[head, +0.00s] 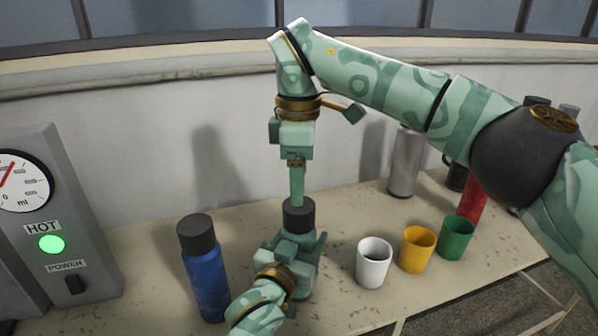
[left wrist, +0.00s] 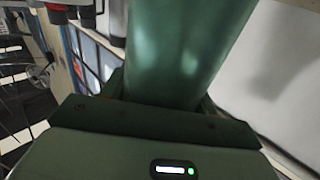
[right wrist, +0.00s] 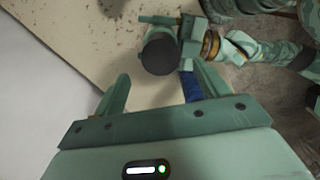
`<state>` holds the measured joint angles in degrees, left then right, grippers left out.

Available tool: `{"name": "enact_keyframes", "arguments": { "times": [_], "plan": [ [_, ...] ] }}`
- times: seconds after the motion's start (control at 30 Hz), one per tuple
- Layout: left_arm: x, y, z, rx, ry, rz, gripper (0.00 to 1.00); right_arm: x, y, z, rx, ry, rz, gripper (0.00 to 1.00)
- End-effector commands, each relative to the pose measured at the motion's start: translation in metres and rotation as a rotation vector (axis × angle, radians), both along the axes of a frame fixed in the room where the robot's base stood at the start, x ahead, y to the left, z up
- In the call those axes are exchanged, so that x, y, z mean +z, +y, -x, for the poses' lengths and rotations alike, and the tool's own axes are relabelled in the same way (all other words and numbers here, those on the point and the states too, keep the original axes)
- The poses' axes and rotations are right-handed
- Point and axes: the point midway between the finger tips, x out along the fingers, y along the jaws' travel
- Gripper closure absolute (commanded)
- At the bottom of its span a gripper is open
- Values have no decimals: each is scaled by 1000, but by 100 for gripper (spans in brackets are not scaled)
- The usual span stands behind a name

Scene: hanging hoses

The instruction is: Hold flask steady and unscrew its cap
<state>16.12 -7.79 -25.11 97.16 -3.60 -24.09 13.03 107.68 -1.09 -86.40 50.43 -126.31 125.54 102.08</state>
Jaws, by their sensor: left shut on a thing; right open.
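The green flask (left wrist: 180,50) fills the left wrist view between the jaws of my left gripper (left wrist: 160,92). In the head view my left gripper (head: 293,258) is shut around it near the front of the table and hides most of its body. Its black cap (head: 299,216) sits on top, upright. My right gripper (head: 297,198) points straight down over the cap, its tips at about cap height. In the right wrist view its two fingers are open (right wrist: 162,84), and the round cap (right wrist: 160,50) shows beyond them. Whether the fingers touch the cap is unclear.
A blue bottle with a dark cap (head: 206,275) stands close left of my left gripper. White (head: 373,264), yellow (head: 416,251) and green (head: 456,238) cups stand to the right. A grey flask (head: 405,165) is behind. A gauge box (head: 75,215) stands at left.

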Motion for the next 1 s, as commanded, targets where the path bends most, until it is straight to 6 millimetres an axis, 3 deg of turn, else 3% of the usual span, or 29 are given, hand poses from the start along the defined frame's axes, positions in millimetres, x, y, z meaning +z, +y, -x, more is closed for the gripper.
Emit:
{"name": "enact_keyframes", "arguments": {
  "times": [0.5, 0.83, 0.87, 1.0],
  "plan": [
    [-1, 0, 0, 0, 2, -1, 100, -73, 0, 0, -16, 2, -1, 26],
    [-1, 0, 0, 0, 2, -1, 100, -78, 0, 0, -16, 1, 0, 26],
    [-1, 0, 0, 0, 2, -1, 100, -78, 0, 0, -16, 0, 0, 29],
    [-1, 0, 0, 0, 2, -1, 100, -78, 0, 0, -16, 0, 0, 68]
  ]
}}
